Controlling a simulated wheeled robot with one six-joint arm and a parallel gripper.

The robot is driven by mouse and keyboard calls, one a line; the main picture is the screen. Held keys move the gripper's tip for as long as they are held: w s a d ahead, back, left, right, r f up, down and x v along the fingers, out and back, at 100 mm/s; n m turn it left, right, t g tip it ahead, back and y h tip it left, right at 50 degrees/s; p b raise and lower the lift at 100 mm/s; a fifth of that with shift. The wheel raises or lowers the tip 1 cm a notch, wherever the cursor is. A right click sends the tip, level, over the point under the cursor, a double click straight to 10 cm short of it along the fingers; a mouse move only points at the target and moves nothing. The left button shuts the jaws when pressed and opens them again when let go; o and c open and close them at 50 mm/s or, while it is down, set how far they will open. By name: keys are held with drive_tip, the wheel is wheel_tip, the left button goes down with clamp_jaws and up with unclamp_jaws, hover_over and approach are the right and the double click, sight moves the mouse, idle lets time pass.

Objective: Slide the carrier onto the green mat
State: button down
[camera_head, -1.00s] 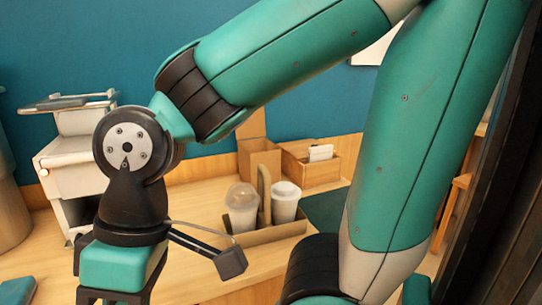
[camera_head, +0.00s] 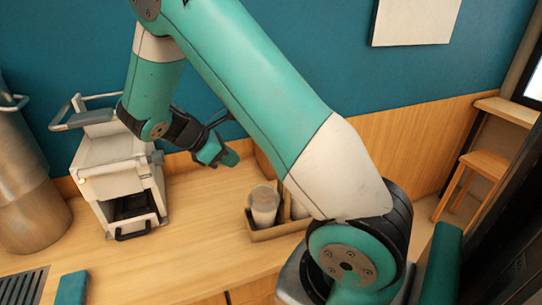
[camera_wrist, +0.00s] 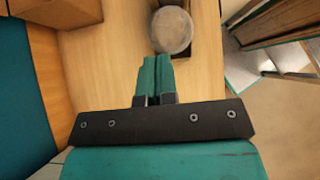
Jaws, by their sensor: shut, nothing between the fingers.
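The carrier (camera_head: 277,231) is a low brown tray standing on the wooden counter. A cup with a pale lid (camera_head: 263,206) stands in its left part, and a second cup is mostly hidden behind my arm. The cup's round lid (camera_wrist: 172,31) also shows in the wrist view, just beyond my fingertips. My gripper (camera_head: 231,158) is shut and empty, behind and left of the carrier, near the back wall. Its teal fingers (camera_wrist: 155,66) lie side by side in the wrist view.
A white machine (camera_head: 120,180) with a front drawer stands left of my gripper. A metal cylinder (camera_head: 25,190) stands further left. A cardboard box (camera_wrist: 65,12) is at the upper left of the wrist view. The counter (camera_head: 190,240) left of the carrier is clear.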

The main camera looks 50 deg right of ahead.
drive_tip(key=p+x, duration=0.2)
drive_tip(key=x, duration=0.8)
drive_tip(key=shift+s+d+r+p, duration=0.1)
drive_tip(key=shift+s+d+p, duration=0.1)
drive_tip(key=shift+p, duration=0.15)
drive_tip(key=shift+s+d+r+p, duration=0.1)
drive_tip(key=shift+s+d+p, duration=0.25)
drive_tip(key=shift+d, duration=0.2)
drive_tip(key=shift+s+d+p, duration=0.25)
drive_tip(key=shift+d+p, duration=0.15)
drive_tip(key=shift+d, duration=0.15)
drive_tip(key=shift+s+d, duration=0.3)
drive_tip(key=shift+d, duration=0.25)
